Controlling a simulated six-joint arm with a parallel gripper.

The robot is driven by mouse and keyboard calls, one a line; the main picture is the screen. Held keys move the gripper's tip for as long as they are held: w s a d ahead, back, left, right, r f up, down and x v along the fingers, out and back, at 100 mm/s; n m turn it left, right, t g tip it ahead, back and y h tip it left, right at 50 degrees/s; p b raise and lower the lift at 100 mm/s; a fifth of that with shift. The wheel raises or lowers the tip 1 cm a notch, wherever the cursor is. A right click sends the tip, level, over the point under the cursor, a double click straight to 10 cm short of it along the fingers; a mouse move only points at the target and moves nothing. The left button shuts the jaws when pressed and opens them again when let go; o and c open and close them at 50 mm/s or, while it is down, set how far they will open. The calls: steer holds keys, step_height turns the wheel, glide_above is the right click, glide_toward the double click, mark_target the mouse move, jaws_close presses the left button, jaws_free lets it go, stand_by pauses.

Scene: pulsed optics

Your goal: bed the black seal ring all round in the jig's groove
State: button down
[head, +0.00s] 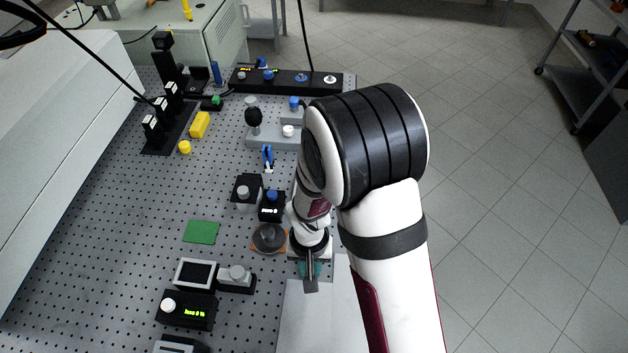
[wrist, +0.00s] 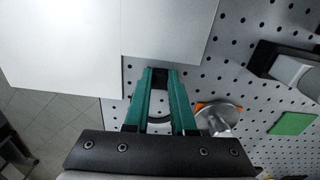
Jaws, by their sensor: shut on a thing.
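My gripper (head: 310,270) has green fingers and is low over the board, just right of a round grey disc-like fixture on an orange base (head: 268,238), probably the jig. The fingers are shut on a narrow dark grey thing (head: 311,284). In the wrist view a dark piece (wrist: 160,77) sits between the fingertips (wrist: 160,85); I cannot tell exactly what it is. The fixture shows right of the fingers in the wrist view (wrist: 220,119), apart from them.
A pale plate (head: 310,320) lies at the front right. A green square (head: 201,232), a black box with a lit display (head: 186,309) and a small dark knob unit (head: 271,206) stand around the fixture. The perforated board (head: 110,245) is clear at left.

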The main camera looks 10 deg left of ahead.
steer(key=shift+r, duration=0.1)
steer(key=shift+r, duration=1)
steer(key=shift+r, duration=0.1)
step_height(320, 180, up, 5)
steer(key=shift+f, duration=0.1)
steer(key=c, duration=1.3)
jaws_free()
jaws_close()
